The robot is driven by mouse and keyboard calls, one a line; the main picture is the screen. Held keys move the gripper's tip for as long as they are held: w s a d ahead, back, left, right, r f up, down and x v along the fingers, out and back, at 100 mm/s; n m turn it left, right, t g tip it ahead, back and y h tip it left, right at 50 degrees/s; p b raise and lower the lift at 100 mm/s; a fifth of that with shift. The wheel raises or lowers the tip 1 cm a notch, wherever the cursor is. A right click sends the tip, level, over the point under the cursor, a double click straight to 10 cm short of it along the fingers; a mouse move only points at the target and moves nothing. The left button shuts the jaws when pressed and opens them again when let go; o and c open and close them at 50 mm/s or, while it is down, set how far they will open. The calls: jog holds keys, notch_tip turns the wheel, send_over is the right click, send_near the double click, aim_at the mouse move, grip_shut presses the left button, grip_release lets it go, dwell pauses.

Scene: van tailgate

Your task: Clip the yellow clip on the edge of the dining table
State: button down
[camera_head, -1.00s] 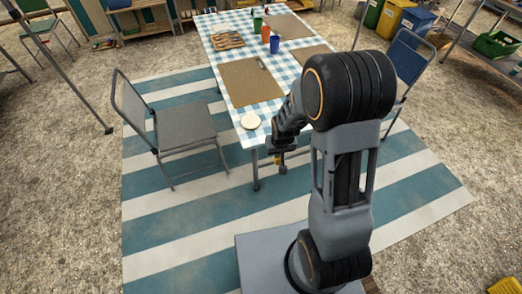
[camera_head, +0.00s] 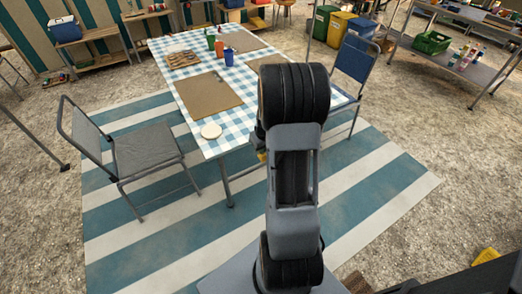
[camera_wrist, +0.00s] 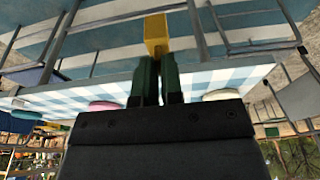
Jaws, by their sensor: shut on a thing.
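The dining table (camera_head: 225,124) has a blue-and-white checked cloth, and its near edge lies behind my arm in the head view. The yellow clip (camera_wrist: 156,33) is between my gripper's fingertips (camera_wrist: 155,62) in the wrist view, which looks upside down. My gripper is shut on it. In the head view a small bit of the yellow clip (camera_head: 262,156) shows beside my arm, by the table's near edge; my gripper is hidden there. The checked table edge crosses behind the fingers in the wrist view. I cannot tell whether the clip touches it.
A white plate (camera_head: 211,131) lies near the table's close corner, and a brown placemat (camera_head: 208,95) beyond it. A grey folding chair (camera_head: 145,150) stands left and a blue chair (camera_head: 357,62) right. A striped mat (camera_head: 120,250) covers the floor. Shelves stand at the far right.

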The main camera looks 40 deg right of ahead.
jog(key=shift+w+d+f, duration=0.15)
jog(key=shift+d, duration=0.2)
jog(key=w+f, duration=0.2)
jog(key=w, duration=0.5)
jog(key=shift+w+d+f+b, duration=0.15)
jog(key=shift+d+f+b, duration=0.1)
jog(key=shift+d+b, duration=0.2)
jog(key=shift+w, duration=0.1)
dwell(1.1)
jog(key=shift+w, duration=0.65)
jog(key=shift+w+d, duration=0.1)
jog(key=shift+w, duration=0.35)
jog(key=shift+w, duration=0.3)
jog(key=shift+w+d, duration=0.1)
jog(key=shift+w, duration=0.3)
dwell(0.4)
jog(key=shift+w, duration=0.25)
